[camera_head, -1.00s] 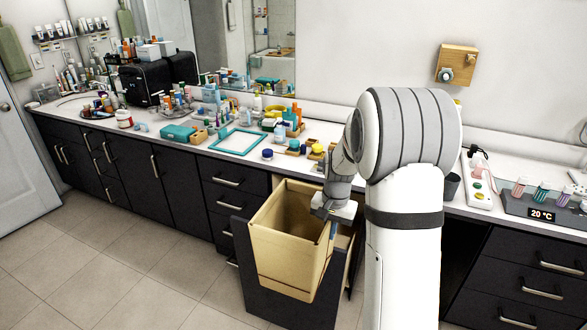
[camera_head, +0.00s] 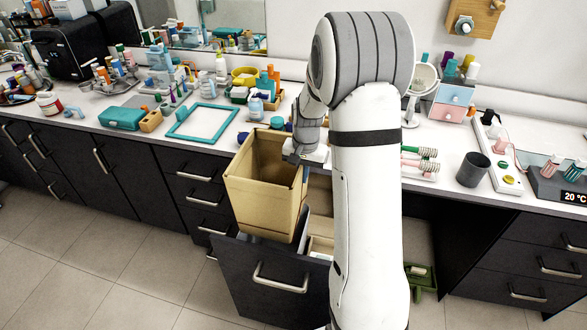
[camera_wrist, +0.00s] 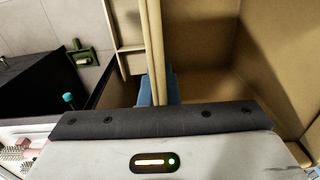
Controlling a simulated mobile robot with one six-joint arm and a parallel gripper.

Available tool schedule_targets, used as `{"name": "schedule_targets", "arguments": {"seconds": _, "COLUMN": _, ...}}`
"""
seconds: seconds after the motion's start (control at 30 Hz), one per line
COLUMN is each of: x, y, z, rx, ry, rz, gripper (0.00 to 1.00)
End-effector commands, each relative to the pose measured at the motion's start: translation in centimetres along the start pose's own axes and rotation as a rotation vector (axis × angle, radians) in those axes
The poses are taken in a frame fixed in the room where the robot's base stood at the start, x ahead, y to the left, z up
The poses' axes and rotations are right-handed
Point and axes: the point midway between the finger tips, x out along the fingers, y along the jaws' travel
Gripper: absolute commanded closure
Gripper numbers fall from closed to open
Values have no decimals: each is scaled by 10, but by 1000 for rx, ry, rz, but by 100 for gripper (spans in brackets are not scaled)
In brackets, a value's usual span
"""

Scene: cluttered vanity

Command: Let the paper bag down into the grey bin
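The tan, open-topped paper bag (camera_head: 263,190) hangs upright and empty-looking from my gripper (camera_head: 301,160), over the left part of a pulled-out dark drawer unit (camera_head: 262,272). In the wrist view, my gripper (camera_wrist: 157,90) has blue fingers at the bag's near wall (camera_wrist: 158,45); it is shut on that wall, with the bag's inside to the right. The bag's lower edge is close to the drawer's front panel; contact cannot be told.
Pale compartments (camera_head: 321,225) show in the drawer right of the bag. The counter behind holds a teal-framed tray (camera_head: 203,122), several bottles and a dark grey cup (camera_head: 473,169). A green item (camera_head: 424,282) lies on the floor at right. Open floor is front left.

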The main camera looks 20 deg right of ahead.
Motion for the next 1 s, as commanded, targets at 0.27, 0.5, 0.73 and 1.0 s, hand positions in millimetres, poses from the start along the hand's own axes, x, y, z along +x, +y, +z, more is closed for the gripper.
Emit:
{"name": "schedule_targets", "arguments": {"seconds": 0.27, "x": 31, "y": -4, "z": 3, "rx": -11, "ry": -1, "rz": 0, "gripper": 100}}
{"name": "schedule_targets", "arguments": {"seconds": 0.5, "x": 30, "y": -2, "z": 2, "rx": -7, "ry": 0, "rz": 0, "gripper": 100}}
{"name": "schedule_targets", "arguments": {"seconds": 0.73, "x": 35, "y": 0, "z": 4, "rx": -5, "ry": 1, "rz": 0, "gripper": 100}}
{"name": "schedule_targets", "arguments": {"seconds": 1.0, "x": 58, "y": 1, "z": 3, "rx": -4, "ry": 2, "rz": 0, "gripper": 100}}
